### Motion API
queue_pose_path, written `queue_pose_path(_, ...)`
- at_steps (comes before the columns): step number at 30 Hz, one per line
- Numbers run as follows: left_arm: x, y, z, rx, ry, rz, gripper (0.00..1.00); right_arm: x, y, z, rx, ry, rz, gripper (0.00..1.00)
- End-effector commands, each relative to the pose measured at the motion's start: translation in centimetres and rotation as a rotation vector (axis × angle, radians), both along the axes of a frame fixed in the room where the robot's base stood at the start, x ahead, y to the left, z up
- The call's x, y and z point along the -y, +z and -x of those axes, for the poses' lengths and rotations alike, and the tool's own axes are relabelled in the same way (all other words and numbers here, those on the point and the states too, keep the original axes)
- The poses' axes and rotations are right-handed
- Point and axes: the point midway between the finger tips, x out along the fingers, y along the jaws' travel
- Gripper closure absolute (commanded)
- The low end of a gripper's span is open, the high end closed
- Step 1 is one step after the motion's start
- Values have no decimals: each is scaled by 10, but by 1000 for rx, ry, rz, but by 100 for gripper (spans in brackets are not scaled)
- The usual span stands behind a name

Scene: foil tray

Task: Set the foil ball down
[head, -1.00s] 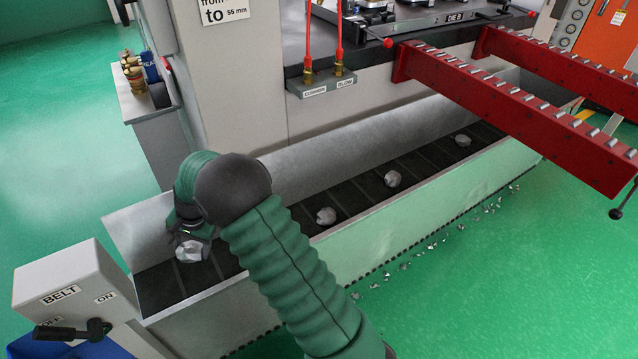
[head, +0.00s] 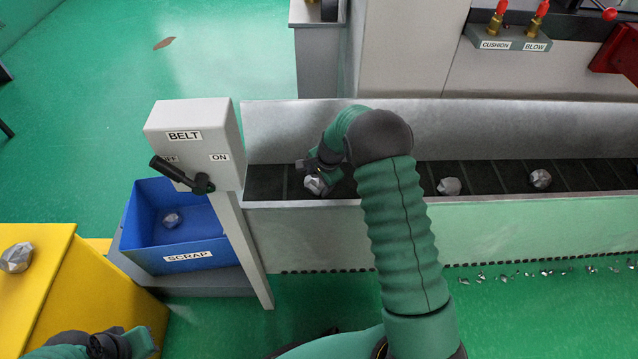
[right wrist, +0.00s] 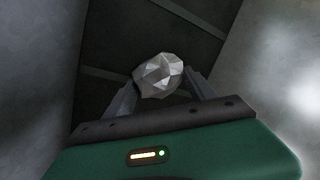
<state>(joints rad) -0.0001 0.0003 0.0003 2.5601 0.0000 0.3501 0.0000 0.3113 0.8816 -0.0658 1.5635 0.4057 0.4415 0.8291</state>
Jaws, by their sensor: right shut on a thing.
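My right gripper (head: 314,178) reaches down into the conveyor trough near its left end. It is shut on a faceted grey foil ball (head: 317,186). In the right wrist view the foil ball (right wrist: 160,76) sits between the two fingers of the right gripper (right wrist: 160,88), with the dark belt behind it. The ball is at or just above the belt (head: 270,183); I cannot tell whether it touches. Part of my left arm with its gripper (head: 128,345) shows at the bottom left, and its fingers are not clear.
More foil balls lie on the belt (head: 449,186) (head: 540,178). A blue SCRAP bin (head: 180,257) holds one ball (head: 172,220). A yellow box (head: 90,290) has another on top (head: 16,257). The BELT switch post (head: 195,135) stands between bin and trough.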

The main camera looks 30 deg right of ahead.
Motion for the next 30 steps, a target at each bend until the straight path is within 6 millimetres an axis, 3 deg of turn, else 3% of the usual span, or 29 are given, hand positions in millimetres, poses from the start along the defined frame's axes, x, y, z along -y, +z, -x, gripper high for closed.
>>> queue_pose_path(5, 0, 1, 0, 1, 0, 0, 100, -1, 0, 0, 0, 1, -1, 77)
queue_pose_path(6, 0, 1, 0, 1, 0, 0, 100, -1, 0, 0, 0, 1, -1, 33)
queue_pose_path(8, 0, 1, 0, 1, 0, 0, 100, -1, 0, 0, 0, 1, -1, 27)
queue_pose_path(16, 0, 1, 0, 1, 0, 0, 100, 0, 0, 0, -2, 1, -1, 27)
queue_pose_path(19, 0, 6, 0, 0, 0, 0, 100, 0, 9, 2, -1, 1, 0, 27)
queue_pose_path(30, 0, 44, 0, 1, 0, 0, 100, 2, 95, 28, 1, 1, 0, 27)
